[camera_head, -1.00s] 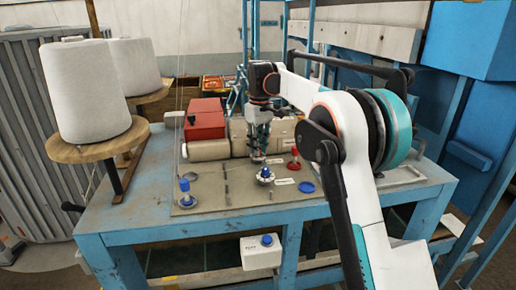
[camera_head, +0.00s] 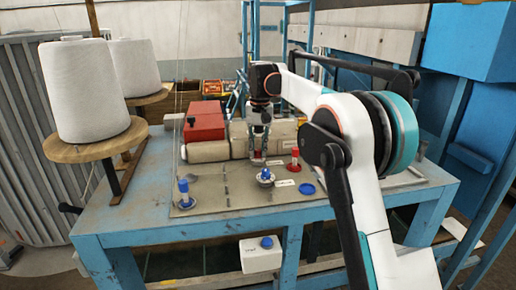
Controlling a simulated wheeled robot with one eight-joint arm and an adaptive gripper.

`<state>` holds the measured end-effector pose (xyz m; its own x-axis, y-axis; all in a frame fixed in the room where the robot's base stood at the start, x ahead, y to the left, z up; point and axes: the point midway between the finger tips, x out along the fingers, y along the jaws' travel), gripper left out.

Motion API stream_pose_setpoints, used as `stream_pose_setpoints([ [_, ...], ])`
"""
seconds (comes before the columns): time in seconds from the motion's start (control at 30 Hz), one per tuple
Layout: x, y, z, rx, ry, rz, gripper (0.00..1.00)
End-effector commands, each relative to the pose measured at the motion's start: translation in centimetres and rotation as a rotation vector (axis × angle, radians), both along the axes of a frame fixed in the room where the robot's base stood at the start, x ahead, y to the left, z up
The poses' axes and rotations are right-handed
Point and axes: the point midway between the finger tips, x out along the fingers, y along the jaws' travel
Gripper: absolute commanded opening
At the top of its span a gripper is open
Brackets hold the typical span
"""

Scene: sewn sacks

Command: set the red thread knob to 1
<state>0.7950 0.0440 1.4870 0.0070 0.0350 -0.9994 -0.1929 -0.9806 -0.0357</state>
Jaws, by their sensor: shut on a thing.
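A red knob (camera_head: 295,160) stands upright on the grey-brown panel (camera_head: 225,200) on the blue bench, with a small white label in front of it. My gripper (camera_head: 257,158) points down at the panel, left of this red knob and apart from it. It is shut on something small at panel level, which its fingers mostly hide. A blue-topped knob on a pale round base (camera_head: 265,177) stands just in front of my fingertips. The label markings are too small to read.
Another blue knob (camera_head: 184,191) stands at the panel's left, and a flat blue disc (camera_head: 307,190) lies at its right. A red box (camera_head: 204,121) and beige sewn rolls (camera_head: 208,151) lie behind. White thread cones (camera_head: 85,90) stand at left.

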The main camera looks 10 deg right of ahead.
Motion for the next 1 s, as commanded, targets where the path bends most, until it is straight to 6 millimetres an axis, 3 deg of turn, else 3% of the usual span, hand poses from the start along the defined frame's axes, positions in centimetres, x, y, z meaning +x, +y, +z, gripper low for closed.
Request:
stream_pose_setpoints([
  [0.63, 0.00, 0.01, 0.00, 0.000, 0.000, -0.046, 0.00],
  [0.67, 0.00, 0.01, 0.00, 0.000, 0.000, -0.046, 0.26],
  [0.73, 0.00, 0.01, 0.00, 0.000, 0.000, -0.046, 0.41],
  [1.0, 0.00, 0.01, 0.00, 0.000, 0.000, -0.045, 0.41],
])
